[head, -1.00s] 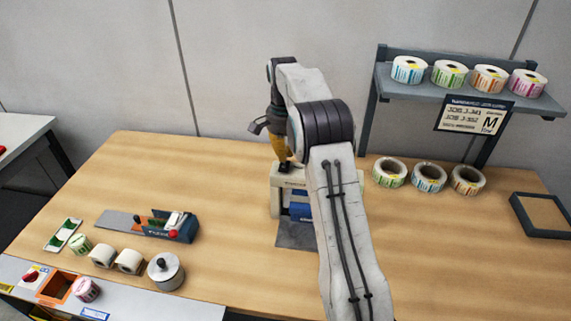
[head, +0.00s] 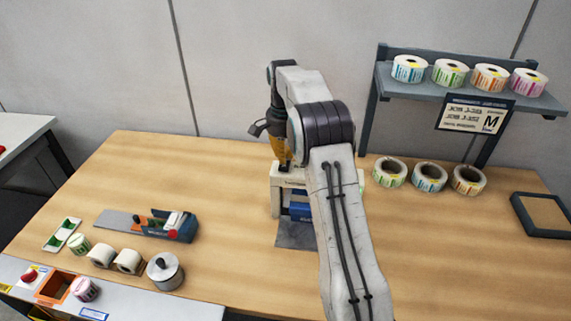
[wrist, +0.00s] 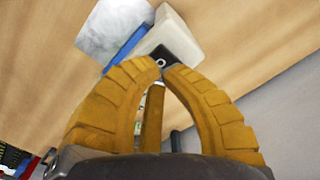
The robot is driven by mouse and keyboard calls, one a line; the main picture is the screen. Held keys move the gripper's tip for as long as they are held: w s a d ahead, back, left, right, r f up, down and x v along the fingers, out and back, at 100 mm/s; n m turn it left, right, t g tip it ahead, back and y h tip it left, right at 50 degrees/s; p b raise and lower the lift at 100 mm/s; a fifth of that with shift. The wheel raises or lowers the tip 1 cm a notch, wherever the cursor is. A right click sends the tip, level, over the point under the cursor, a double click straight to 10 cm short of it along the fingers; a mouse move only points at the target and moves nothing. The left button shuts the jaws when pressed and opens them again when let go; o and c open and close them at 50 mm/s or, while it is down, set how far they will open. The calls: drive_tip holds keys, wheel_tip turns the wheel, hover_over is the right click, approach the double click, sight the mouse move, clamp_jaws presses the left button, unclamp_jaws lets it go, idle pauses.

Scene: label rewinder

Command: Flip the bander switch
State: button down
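The bander (head: 277,196) is a cream machine with a blue front, standing on a grey plate in the middle of the table, partly hidden by my arm. In the wrist view its cream top (wrist: 178,32) shows a black switch (wrist: 161,56) with a white "O" mark. My gripper (wrist: 165,68) has yellow fingers whose tips come together right at the switch's near edge. Whether they touch it I cannot tell. Nothing shows between the tips. In the head view my gripper (head: 286,163) points down over the bander's top.
A shelf (head: 466,80) with several label rolls stands at the back right, more rolls below it. A dark-framed tray (head: 545,215) lies at the far right. A blue-grey device (head: 180,229), rolls and a metal weight (head: 165,270) sit at the left. The table between is clear.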

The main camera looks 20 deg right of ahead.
sight(284, 166)
drive_tip(key=shift+f+b, duration=0.9)
drive_tip(key=shift+f, duration=0.6)
idle(0.8)
drive_tip(key=shift+r, duration=0.1)
wheel_tip(284, 166, up, 5)
drive_tip(key=p, duration=0.5)
drive_tip(key=shift+r+p, duration=0.4)
drive_tip(key=shift+r, duration=0.5)
